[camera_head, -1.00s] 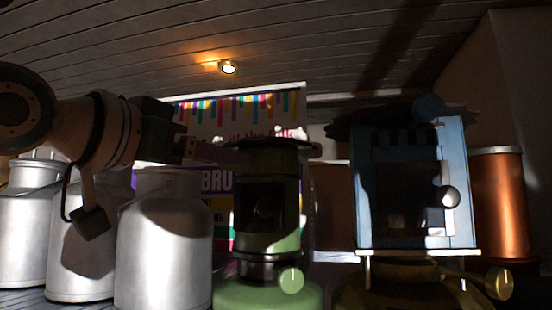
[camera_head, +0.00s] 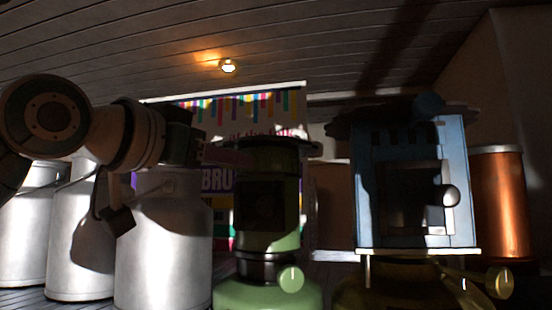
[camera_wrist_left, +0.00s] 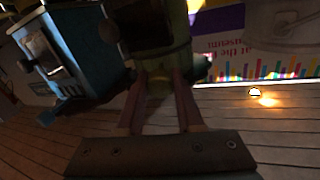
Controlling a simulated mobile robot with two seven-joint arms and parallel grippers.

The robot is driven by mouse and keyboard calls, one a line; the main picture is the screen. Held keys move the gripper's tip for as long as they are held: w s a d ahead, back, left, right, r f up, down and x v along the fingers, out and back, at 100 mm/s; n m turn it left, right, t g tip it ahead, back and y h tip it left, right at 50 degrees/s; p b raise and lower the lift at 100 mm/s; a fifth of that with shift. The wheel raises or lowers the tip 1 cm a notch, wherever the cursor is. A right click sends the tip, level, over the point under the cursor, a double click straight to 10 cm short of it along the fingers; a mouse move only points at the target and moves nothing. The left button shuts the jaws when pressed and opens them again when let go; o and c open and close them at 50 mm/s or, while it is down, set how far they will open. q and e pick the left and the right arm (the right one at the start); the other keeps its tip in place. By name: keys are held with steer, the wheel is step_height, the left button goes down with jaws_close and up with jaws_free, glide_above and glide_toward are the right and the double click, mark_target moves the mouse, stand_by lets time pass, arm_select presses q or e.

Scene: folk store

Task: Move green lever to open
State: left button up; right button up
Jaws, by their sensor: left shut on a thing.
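A green lantern-like stove (camera_head: 268,215) stands in the middle of the head view, with a dark flat cap and a pale green round knob (camera_head: 291,279) low on its front. My left gripper (camera_head: 240,157) reaches in from the left to its upper part, just under the cap. In the left wrist view, the fingers (camera_wrist_left: 158,85) are closed on a small yellowish-green piece at the green body (camera_wrist_left: 160,35), which looks like the green lever. The lever is mostly hidden by the fingers and shadow. My right gripper is not in view.
A blue stove (camera_head: 390,150) with a round knob stands close on the right. Several metal milk cans (camera_head: 165,260) stand on the left, beneath my arm. A copper cylinder (camera_head: 500,205) is at the far right. A colourful banner (camera_head: 220,180) hangs behind.

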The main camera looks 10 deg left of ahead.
arm_select(q)
jaws_close()
stand_by(0.4)
steer(key=shift+d, duration=0.1)
stand_by(0.3)
